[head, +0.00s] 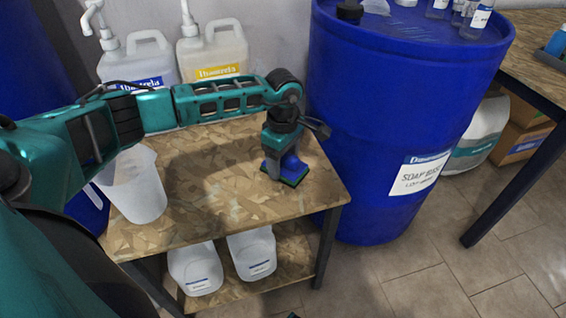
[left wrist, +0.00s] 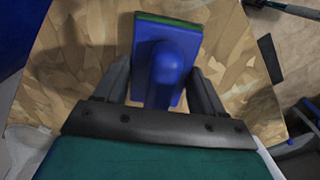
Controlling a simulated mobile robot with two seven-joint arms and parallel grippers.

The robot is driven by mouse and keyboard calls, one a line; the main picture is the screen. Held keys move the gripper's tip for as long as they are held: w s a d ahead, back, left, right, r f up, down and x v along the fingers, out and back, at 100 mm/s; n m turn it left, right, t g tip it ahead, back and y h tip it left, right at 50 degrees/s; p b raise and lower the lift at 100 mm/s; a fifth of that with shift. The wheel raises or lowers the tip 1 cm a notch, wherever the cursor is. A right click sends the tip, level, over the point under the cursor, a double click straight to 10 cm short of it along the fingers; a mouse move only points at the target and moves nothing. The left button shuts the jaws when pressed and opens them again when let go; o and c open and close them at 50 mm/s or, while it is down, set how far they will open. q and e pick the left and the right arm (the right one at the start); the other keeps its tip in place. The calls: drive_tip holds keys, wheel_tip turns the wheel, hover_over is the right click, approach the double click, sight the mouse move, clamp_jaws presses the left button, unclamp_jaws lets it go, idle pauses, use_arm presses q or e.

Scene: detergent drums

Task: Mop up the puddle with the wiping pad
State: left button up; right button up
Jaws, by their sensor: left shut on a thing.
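My left gripper (head: 284,172) is over the right part of the wooden tabletop (head: 235,215). It is shut on the blue handle of the wiping pad (head: 293,167), which has a green underside. The pad is low at the tabletop; I cannot tell for sure whether it touches. In the left wrist view the pad (left wrist: 167,60) sits between the two fingers (left wrist: 160,85). I cannot clearly make out the puddle; darker patches on the wood left of the pad may be wetness or shadow. My right gripper is not in view.
A translucent pitcher (head: 135,187) stands at the table's left. Two white pump jugs (head: 138,62) (head: 213,52) stand at the back. A big blue drum (head: 385,125) stands close on the right. White jugs (head: 196,268) (head: 253,254) sit on the lower shelf.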

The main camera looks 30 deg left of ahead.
use_arm(q)
drive_tip(key=r+p, duration=0.2)
drive_tip(key=r, duration=0.1)
drive_tip(key=r+p, duration=0.1)
drive_tip(key=r, duration=0.1)
drive_tip(key=shift+s+a+r, duration=0.1)
drive_tip(key=shift+a+r, duration=0.15)
